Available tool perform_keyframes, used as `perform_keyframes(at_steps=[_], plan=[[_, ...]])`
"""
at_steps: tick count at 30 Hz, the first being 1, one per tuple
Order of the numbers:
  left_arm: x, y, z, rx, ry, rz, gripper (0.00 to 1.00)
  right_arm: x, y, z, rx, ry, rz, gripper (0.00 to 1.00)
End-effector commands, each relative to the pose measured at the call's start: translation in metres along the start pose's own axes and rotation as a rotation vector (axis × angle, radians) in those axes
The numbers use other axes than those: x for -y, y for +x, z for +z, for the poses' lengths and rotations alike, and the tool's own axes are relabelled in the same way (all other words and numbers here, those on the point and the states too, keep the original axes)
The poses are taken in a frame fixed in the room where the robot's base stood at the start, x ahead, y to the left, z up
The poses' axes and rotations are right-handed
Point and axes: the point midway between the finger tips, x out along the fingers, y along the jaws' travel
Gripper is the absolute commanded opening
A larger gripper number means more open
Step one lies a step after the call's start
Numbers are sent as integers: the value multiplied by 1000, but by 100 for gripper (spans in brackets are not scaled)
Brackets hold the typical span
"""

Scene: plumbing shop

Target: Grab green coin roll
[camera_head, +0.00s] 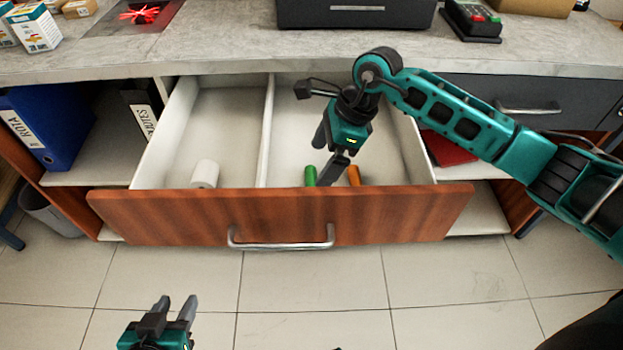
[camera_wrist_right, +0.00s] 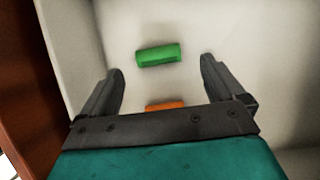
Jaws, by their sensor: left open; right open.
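The green coin roll (camera_head: 311,175) lies in the right compartment of the open drawer (camera_head: 280,215), near its front panel. In the right wrist view the green coin roll (camera_wrist_right: 158,54) lies ahead, between the lines of the two fingers and apart from them. An orange roll (camera_head: 354,175) lies to its right; in the right wrist view the orange roll (camera_wrist_right: 165,105) is partly hidden by my gripper body. My right gripper (camera_head: 328,160) is open and points down into the right compartment above the rolls; it also shows in the right wrist view (camera_wrist_right: 160,75). My left gripper (camera_head: 176,308) is open and empty, low in front of the drawer.
A white roll (camera_head: 205,173) stands in the left compartment, beyond the divider (camera_head: 266,130). The drawer's front panel and walls enclose the rolls. The countertop (camera_head: 200,50) lies behind and above. Blue binder (camera_head: 40,125) stands on the left shelf. The floor in front is clear.

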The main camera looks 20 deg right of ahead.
Motion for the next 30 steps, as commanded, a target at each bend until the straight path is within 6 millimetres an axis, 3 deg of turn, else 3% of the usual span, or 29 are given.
perform_keyframes(at_steps=[9, 17, 30], plan=[[0, 2, -1, -5, 1, 1, 43, -3, 44, 0, 1, 1, 3, 96], [0, 2, -4, -9, 1, 2, 43, -3, 47, 0, 0, 1, 2, 96], [-1, 2, -4, -9, 1, 2, 43, -3, 46, 0, 0, 1, 2, 56]])
